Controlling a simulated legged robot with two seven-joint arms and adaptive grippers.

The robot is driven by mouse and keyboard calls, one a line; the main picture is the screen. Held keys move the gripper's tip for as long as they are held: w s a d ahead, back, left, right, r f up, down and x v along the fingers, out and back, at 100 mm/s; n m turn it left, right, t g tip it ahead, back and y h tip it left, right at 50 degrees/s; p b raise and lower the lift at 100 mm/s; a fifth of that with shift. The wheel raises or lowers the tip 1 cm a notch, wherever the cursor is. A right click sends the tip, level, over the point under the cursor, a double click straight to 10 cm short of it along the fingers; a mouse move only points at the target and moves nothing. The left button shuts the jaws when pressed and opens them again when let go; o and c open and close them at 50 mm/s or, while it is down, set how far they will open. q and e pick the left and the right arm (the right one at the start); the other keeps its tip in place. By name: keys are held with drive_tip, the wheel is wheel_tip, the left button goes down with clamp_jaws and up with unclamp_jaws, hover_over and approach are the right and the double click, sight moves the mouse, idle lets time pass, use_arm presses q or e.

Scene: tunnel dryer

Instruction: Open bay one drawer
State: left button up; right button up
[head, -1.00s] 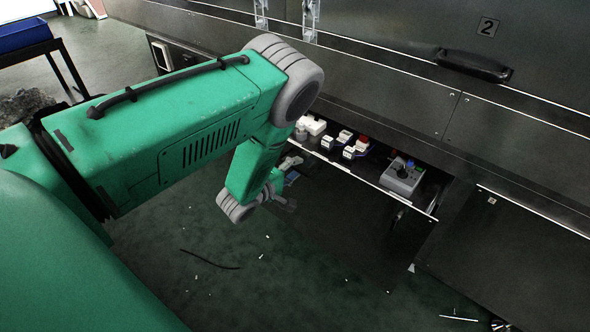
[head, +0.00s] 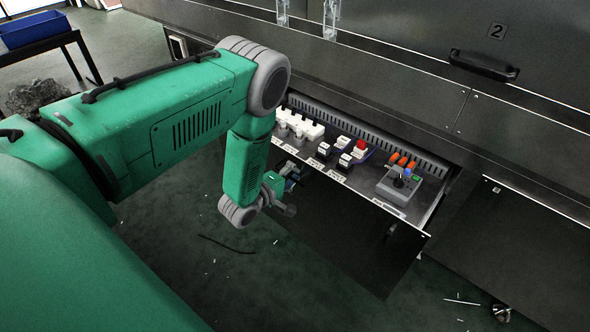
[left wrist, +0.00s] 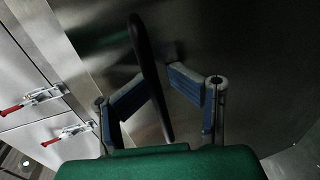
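The drawer (head: 415,225) stands pulled out below the dark cabinet front, with its inside showing from above. It holds white, red and orange switches and a grey control box. Its dark front panel (head: 345,235) faces the floor side. My left gripper (head: 292,182) is at the left part of that front, partly hidden by my green arm. In the left wrist view, my left gripper's two blue-grey fingers (left wrist: 160,82) bend in from both sides onto a dark bar handle (left wrist: 147,65). The exact contact is dim. My right gripper is not in view.
A cabinet door marked 2 with a black handle (head: 484,66) is at the upper right. A dark panel (head: 515,240) stands right of the drawer. Small litter lies on the green floor. A blue bin (head: 35,30) sits on a table at the upper left. Red-handled latches (left wrist: 35,98) show in the wrist view.

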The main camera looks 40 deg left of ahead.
use_arm(q)
drive_tip(key=d+v, duration=0.1)
drive_tip(key=v, duration=1)
drive_tip(key=shift+s+a+r, duration=0.2)
drive_tip(key=shift+s, duration=0.05)
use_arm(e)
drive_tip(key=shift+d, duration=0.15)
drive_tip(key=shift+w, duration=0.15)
